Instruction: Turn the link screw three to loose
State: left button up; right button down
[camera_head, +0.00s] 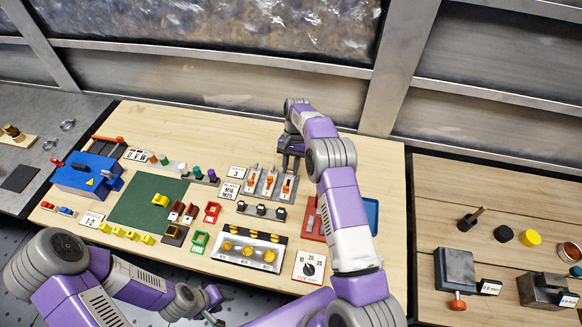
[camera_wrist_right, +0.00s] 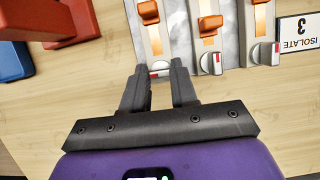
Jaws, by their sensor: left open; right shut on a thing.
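A grey panel (camera_head: 262,183) carries three links with orange handles, and each has a grey-white screw knob with a red mark. My right gripper (camera_wrist_right: 161,74) is shut on the leftmost screw knob (camera_wrist_right: 159,66) in the right wrist view, one finger on each side. This knob is partly hidden by the fingers, so its full turn angle is hard to tell. Two other knobs, the middle one (camera_wrist_right: 211,63) and the right one (camera_wrist_right: 266,54), stand free. In the head view my right gripper (camera_head: 291,152) is behind the panel. My left gripper (camera_head: 214,298) is open and empty at the front.
An "ISOLATE 3" card (camera_wrist_right: 299,38) lies beside the panel. A red block (camera_head: 313,222) and a blue tray (camera_head: 371,215) are close to my right arm. A silver plate with yellow knobs (camera_head: 246,252) and a dial card (camera_head: 309,268) lie in front.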

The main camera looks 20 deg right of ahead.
dwell(0.4)
jog(key=c, duration=0.9)
grip_release()
jog(key=shift+p+v, duration=0.75)
jog(key=shift+v, duration=3.05)
jog(key=shift+a+f, duration=0.1)
jog(key=shift+f, duration=0.05)
jog(key=shift+b+x, duration=0.75)
jog(key=shift+x, duration=2.95)
